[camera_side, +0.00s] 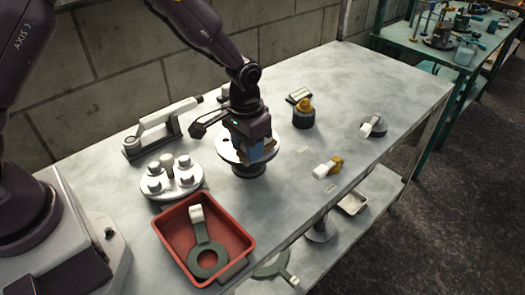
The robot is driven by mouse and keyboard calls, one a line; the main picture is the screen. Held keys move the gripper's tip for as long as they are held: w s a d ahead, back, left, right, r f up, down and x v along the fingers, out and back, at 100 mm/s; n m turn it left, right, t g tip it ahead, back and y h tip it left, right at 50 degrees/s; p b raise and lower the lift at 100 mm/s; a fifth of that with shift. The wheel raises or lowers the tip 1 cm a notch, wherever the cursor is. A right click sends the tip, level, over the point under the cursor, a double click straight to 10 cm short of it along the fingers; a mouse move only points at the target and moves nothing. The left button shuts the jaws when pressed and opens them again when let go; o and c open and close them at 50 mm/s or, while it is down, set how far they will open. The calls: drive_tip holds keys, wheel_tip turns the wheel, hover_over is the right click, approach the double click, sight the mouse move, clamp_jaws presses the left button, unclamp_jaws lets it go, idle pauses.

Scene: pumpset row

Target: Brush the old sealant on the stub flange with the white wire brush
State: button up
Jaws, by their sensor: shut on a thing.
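The stub flange (229,150) is a pale round disc on a dark round base, near the middle of the bench. My gripper (262,153) points down over its right part, shut on a small tool with pale and tan parts. The gripper covers most of that tool, so I cannot tell for sure that it is the white wire brush, nor whether it touches the flange face. Old sealant cannot be made out at this size. A white block with a yellow end (327,167) lies on the bench to the right.
A red tray (245,236) with a grey ring-shaped tool stands at the front. A pale disc with several studs (172,198) and a white-handled tool (158,131) are to the left. A dark pot with a yellow top (303,115) and a white-and-dark piece (373,127) are to the right.

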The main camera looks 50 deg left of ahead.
drive_tip(key=shift+s, duration=0.1)
drive_tip(key=shift+s, duration=0.65)
drive_tip(key=shift+r, duration=0.8)
drive_tip(key=shift+w+f, duration=0.2)
drive_tip(key=shift+w, duration=2.85)
